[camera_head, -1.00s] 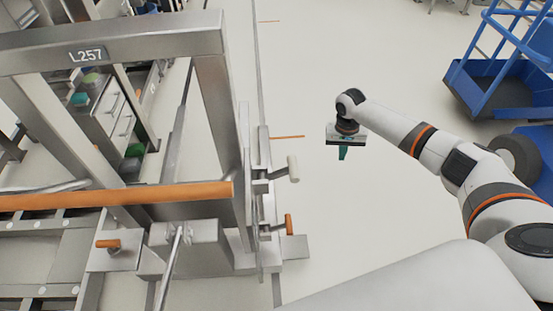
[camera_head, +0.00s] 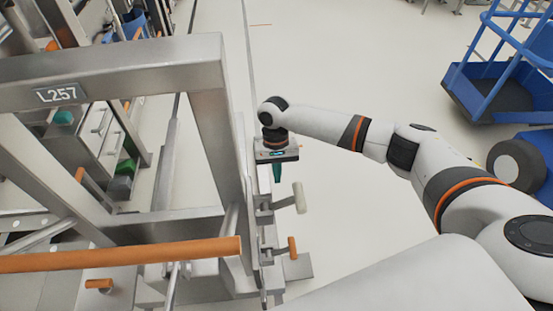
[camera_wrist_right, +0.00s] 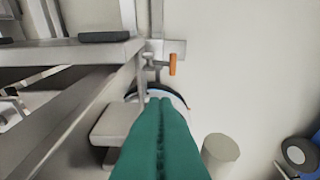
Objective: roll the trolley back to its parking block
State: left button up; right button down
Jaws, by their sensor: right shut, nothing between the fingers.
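A large steel frame labelled L257 (camera_head: 128,72) fills the left of the head view. An orange bar (camera_head: 120,254) crosses its near side. I cannot tell for sure whether this frame is the trolley, and I cannot pick out the parking block. My right gripper (camera_head: 278,172) is shut and empty, its green fingers pointing down close beside the frame's right upright. In the right wrist view the green fingers (camera_wrist_right: 160,110) lie together, with steel parts ahead and to the left. My left gripper is not in view.
A white-gripped lever (camera_head: 299,197) and an orange-gripped lever (camera_head: 292,246) stick out from the frame's right side, just below my right gripper. A blue wheeled cart (camera_head: 490,95) stands at the upper right. Pale floor between frame and cart is open.

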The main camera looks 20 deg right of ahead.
jog(key=s, duration=0.1)
jog(key=s+f, duration=0.1)
jog(key=s, duration=0.1)
jog(key=s+a+p, duration=0.1)
jog(key=shift+s+a+f, duration=0.1)
jog(key=shift+s+f, duration=0.05)
jog(key=shift+f, duration=0.25)
